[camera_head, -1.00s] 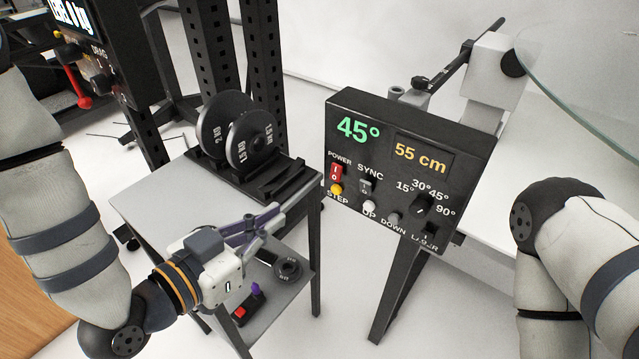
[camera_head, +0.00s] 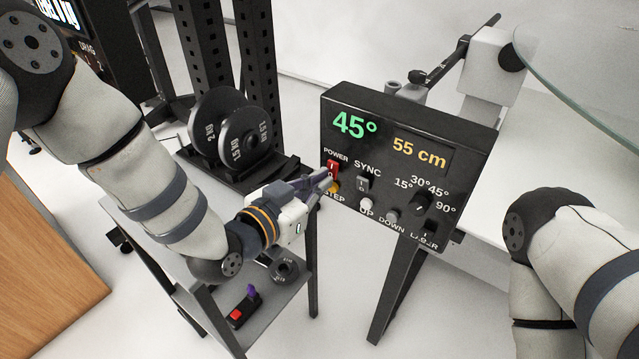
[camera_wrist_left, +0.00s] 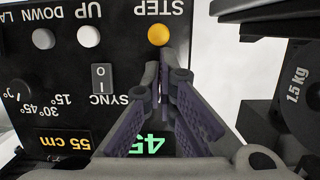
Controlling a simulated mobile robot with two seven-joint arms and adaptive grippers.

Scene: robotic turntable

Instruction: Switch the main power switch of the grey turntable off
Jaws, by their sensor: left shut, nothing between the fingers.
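The black control box (camera_head: 408,118) of the turntable shows a green 45° and an orange 55 cm. Its red POWER rocker switch (camera_head: 332,167), marked I and O, is at the box's left side. My left gripper (camera_head: 330,180) is shut and empty, with its fingertips at the lower part of the switch; I cannot tell whether they touch it. In the left wrist view, which is upside down, the closed fingers (camera_wrist_left: 164,65) hide the red switch, just by the yellow STEP button (camera_wrist_left: 158,35). My right gripper is out of view.
The grey SYNC rocker (camera_head: 362,184) is just right of POWER. The white UP button (camera_head: 367,206) and grey DOWN button (camera_head: 392,215) sit lower. A glass disc (camera_head: 590,75) is at upper right.

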